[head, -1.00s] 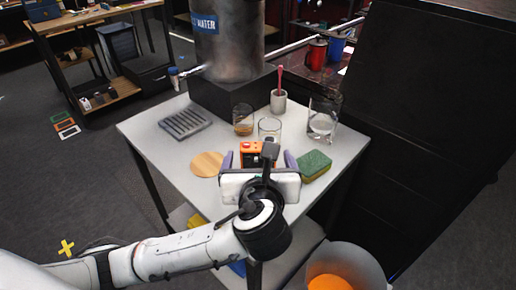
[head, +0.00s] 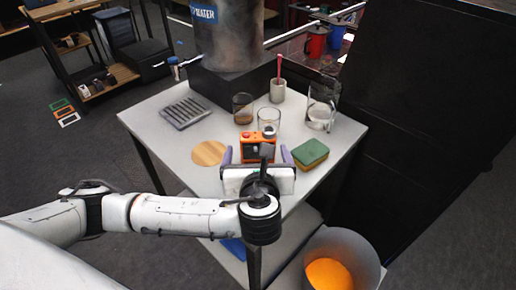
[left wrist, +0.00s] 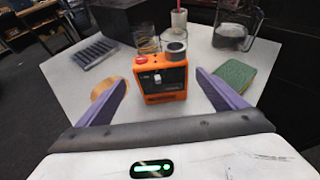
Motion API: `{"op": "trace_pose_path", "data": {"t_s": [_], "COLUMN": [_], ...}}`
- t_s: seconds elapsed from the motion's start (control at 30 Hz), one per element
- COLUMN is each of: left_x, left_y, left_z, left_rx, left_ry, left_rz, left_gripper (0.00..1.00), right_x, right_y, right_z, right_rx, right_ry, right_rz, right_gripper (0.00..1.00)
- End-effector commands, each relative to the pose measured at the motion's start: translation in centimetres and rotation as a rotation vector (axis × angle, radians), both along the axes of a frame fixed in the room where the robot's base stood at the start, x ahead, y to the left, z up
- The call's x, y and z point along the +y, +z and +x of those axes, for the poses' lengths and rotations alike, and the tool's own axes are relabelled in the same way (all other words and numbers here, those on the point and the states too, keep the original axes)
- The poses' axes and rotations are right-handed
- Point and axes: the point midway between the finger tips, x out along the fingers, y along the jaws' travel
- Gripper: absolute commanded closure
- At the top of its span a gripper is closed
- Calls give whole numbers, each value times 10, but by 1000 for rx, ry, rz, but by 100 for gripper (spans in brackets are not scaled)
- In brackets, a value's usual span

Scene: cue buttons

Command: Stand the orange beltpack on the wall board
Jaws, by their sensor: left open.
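The orange beltpack (head: 257,147) stands upright on the grey table, with a red button and a round dark-and-silver knob on top. In the left wrist view the beltpack (left wrist: 162,78) sits ahead of my gripper, between the lines of the two fingers. My left gripper (head: 257,155) is open, its purple fingers spread on either side of the beltpack's near side. In the left wrist view the left gripper (left wrist: 165,88) holds nothing. The wall board cannot be made out in these views. My right gripper is not in view.
On the table (head: 180,148) are a round wooden coaster (head: 208,153), a green-yellow sponge (head: 311,153), glasses (head: 269,119), a glass jug (head: 321,108), a drip grille (head: 185,112) and a cup (head: 277,92). A large urn (head: 228,40) stands behind. A grey bin (head: 366,262) is at front right.

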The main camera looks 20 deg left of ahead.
Motion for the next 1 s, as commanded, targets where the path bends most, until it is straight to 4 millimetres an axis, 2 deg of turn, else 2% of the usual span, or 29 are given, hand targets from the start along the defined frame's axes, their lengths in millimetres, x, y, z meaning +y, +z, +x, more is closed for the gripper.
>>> {"op": "trace_pose_path", "data": {"t_s": [0.3,0.6,0.67,0.9,0.97,1.0], "left_x": [16,18,18,18,17,17], "left_y": [-12,-15,-15,-15,-14,-14], "left_z": [39,43,43,43,44,43], "left_rx": [-1,-1,-1,-1,-3,-3], "left_ry": [3,0,0,0,-1,-1], "left_rz": [3,0,0,0,0,0], "left_gripper": [9,9,18,58,66,66], "right_x": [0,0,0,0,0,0], "right_y": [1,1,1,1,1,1], "right_z": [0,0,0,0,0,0], "right_rx": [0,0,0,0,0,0], "right_ry": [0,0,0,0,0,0], "right_rz": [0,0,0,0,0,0], "right_gripper": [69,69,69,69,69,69]}}
